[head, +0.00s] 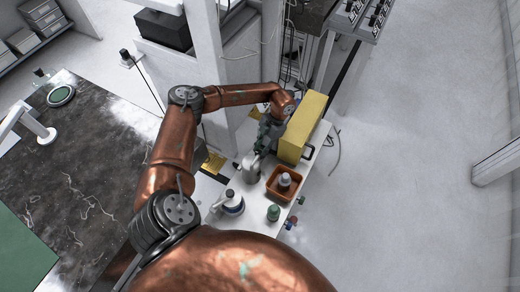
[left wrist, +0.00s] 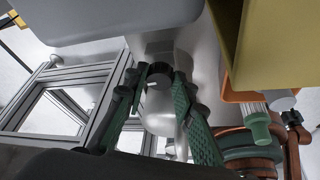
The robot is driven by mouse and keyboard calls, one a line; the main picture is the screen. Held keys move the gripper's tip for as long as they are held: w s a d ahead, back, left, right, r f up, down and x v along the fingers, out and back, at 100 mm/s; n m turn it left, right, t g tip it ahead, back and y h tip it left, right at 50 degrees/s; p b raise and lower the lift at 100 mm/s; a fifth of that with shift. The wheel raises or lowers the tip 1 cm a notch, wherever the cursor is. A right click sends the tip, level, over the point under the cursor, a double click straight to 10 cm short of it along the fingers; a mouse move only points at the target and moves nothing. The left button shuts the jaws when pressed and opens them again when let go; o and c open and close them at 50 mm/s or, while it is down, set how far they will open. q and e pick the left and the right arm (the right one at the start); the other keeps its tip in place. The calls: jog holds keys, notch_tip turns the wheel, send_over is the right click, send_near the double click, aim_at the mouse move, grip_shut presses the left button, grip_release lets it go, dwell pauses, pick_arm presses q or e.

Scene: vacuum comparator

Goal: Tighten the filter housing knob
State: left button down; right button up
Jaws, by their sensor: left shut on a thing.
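My left gripper (head: 268,138) reaches down beside a yellow box at the bench. The fingers hide the sides of the knob. A pale grey, rounded metal body (left wrist: 158,112) shows between the fingers; I take it to be part of the filter housing. In the head view the gripper hides the knob. My right gripper is not in view.
The yellow box (head: 302,126) stands close to the gripper. An orange tray (head: 271,188) holding a pale bottle, a white round vessel (head: 232,204) and a green-topped item (head: 273,213) crowd the narrow bench. A dark marbled table (head: 85,150) is at left. Open floor lies at right.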

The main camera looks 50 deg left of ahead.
pick_arm(q)
jog(key=shift+m, duration=0.3)
jog(key=shift+y, duration=0.3)
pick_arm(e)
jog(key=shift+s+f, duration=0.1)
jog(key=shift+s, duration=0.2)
pick_arm(q)
jog(key=c, duration=1.9)
grip_release()
jog(key=v, duration=1.2)
